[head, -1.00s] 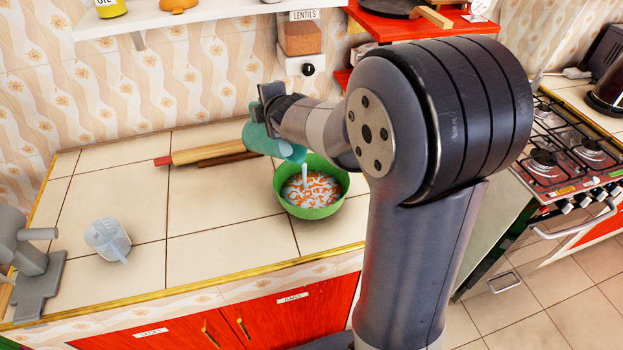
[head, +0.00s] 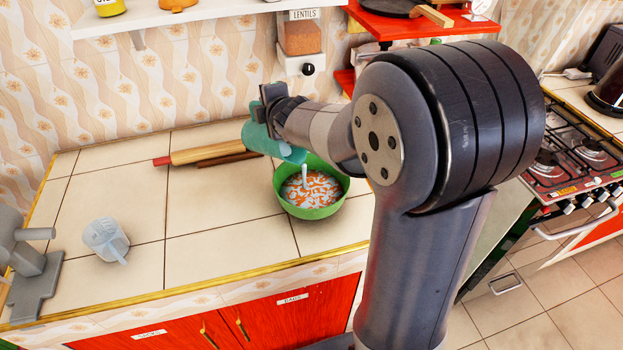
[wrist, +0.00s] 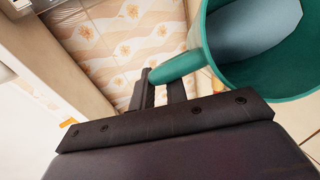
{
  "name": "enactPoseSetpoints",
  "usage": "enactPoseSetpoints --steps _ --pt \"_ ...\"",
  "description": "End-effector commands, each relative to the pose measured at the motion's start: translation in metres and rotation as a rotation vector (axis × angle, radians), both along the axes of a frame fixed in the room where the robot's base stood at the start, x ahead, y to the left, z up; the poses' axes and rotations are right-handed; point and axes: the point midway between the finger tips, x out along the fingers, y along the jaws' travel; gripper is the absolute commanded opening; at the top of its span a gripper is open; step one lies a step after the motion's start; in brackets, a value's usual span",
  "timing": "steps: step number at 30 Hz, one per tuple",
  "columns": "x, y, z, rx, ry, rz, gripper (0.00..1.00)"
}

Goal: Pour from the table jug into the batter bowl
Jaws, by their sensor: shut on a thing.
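A teal jug (head: 262,135) is tilted over the green batter bowl (head: 341,196), its lower end just above the bowl's back rim. A white stream runs down from it into the bowl, which holds a white and orange mix. My gripper (head: 270,98) is shut on the jug's handle. The wrist view shows the jug (wrist: 208,55) at the upper right with pale liquid inside, and its handle between my gripper's fingers (wrist: 160,90).
A rolling pin (head: 205,152) lies behind and left of the bowl. A clear measuring jug (head: 104,240) stands on the counter (head: 200,215) at left, near a grey stand (head: 35,285). A lentils dispenser (head: 301,38) hangs on the wall. A stove (head: 585,155) is at right.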

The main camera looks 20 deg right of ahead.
Motion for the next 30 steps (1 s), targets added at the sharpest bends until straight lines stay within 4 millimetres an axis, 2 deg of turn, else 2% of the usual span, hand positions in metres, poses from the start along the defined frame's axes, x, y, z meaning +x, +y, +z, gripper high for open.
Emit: enactPoseSetpoints --steps 14,20,24,30 --pt "-0.002 -0.001 0.001 0.010 -0.017 -0.001 0.00" --pt "0.013 0.009 0.012 -0.059 0.090 0.000 0.00" --pt "0.027 0.018 -0.006 -0.147 0.220 -0.002 0.00" --pt "0.035 0.021 -0.015 -0.203 0.304 -0.006 0.00"
